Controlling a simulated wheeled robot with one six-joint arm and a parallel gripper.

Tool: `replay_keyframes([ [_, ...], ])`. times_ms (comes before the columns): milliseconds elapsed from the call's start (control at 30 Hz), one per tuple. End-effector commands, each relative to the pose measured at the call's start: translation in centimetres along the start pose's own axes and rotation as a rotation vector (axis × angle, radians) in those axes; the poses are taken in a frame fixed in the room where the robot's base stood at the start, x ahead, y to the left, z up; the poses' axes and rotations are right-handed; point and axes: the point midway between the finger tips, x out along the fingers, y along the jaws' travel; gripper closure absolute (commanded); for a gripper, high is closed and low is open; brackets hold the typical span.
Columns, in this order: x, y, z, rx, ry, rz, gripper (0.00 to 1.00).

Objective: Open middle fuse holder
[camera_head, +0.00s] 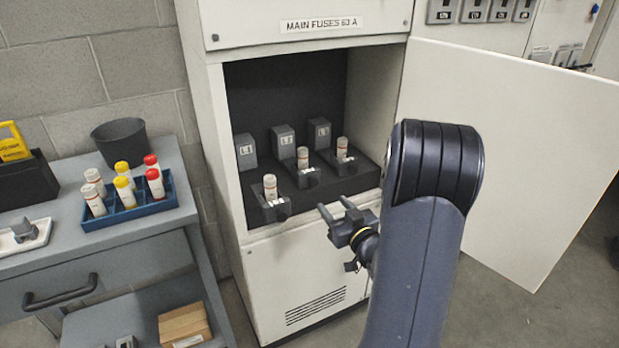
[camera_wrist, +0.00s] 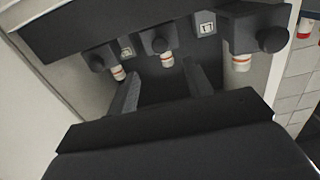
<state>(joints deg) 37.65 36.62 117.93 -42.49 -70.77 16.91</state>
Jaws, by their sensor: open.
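The middle fuse holder (camera_head: 307,178) is a dark block with a round knob, in the cabinet bay in front of the grey L2 block (camera_head: 283,141). A white fuse with a red band (camera_head: 303,157) stands upright in it. The wrist view shows the middle holder's knob (camera_wrist: 159,45) and its fuse (camera_wrist: 166,60), upside down, between and beyond the fingers. My gripper (camera_head: 335,206) is open and empty, in front of the bay and apart from the holders; its fingers also show in the wrist view (camera_wrist: 162,78). I cannot tell whether the holder is latched.
Similar holders stand at left (camera_head: 275,205) and right (camera_head: 346,163), each with a fuse. The open cabinet door (camera_head: 520,130) is at the right. A bench at left carries a blue rack (camera_head: 130,212) of red-, yellow- and white-capped fuses and a dark bin (camera_head: 122,145).

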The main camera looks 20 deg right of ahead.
Motion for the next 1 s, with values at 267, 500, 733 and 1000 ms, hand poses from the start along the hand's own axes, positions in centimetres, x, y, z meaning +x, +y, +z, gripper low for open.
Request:
replay_keyframes([
  [267, 4.8, -0.2, 0.0, -0.001, 0.001, -0.004, 0.51],
  [500, 8.8, -0.1, 0.0, -0.001, -0.001, -0.002, 0.51],
  [733, 10.2, -0.1, 0.0, 0.000, -0.002, 0.000, 0.51],
  [1000, 10.3, -0.1, 0.0, -0.001, -0.002, 0.001, 0.53],
])
